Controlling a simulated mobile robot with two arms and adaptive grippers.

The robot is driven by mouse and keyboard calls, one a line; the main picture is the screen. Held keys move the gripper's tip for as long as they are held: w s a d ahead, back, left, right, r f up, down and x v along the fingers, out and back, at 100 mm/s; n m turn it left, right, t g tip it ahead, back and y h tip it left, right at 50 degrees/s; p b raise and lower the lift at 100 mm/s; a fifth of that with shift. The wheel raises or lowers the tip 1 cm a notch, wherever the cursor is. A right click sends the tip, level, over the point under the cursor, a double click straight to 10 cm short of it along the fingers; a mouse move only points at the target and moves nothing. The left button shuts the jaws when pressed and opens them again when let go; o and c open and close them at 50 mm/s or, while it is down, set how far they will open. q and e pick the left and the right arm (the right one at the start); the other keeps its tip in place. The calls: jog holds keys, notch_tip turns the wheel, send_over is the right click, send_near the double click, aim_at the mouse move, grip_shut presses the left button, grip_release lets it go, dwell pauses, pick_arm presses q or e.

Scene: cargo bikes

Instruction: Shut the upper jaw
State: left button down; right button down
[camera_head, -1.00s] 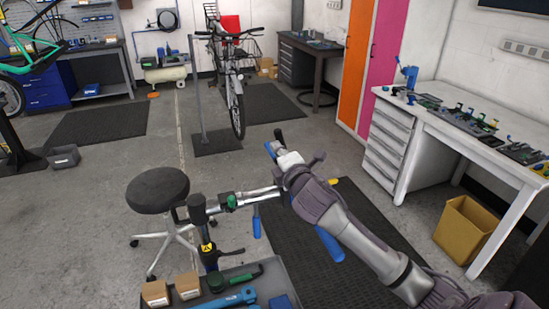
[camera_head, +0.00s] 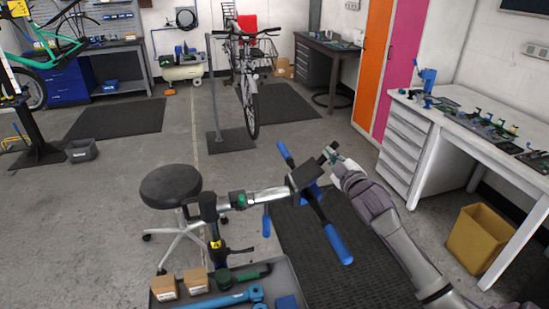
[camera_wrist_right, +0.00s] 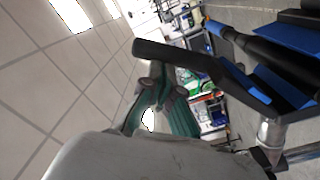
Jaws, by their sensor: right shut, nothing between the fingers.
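The clamp head (camera_head: 306,178) of a work stand sits at the end of a metal arm, with blue-ended levers around it. In the right wrist view, a black bent bar with a rounded end (camera_wrist_right: 172,52) joins a blue-edged jaw (camera_wrist_right: 243,84); more blue-edged clamp parts lie to its right. I cannot tell clearly how wide the jaws stand apart. My right gripper (camera_head: 338,165) is shut and empty, just right of the clamp by the black bar's end. In the right wrist view its fingers (camera_wrist_right: 163,88) are below the bar; contact is unclear. My left gripper is out of view.
A tray (camera_head: 296,266) with small boxes and tools is below the clamp. A black stool (camera_head: 170,186) stands to its left. A white workbench (camera_head: 480,130) with tools and a yellow bin (camera_head: 482,238) are at right. A bicycle (camera_head: 250,95) stands at the back.

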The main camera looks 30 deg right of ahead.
jog(key=d+f+m+b, duration=0.1)
jog(key=d+f+m, duration=0.2)
jog(key=f+m, duration=0.4)
jog(key=shift+s+d+f, duration=0.2)
jog(key=shift+d+f, duration=0.05)
jog(key=shift+f, duration=0.1)
jog(key=shift+s+f, duration=0.15)
dwell(0.4)
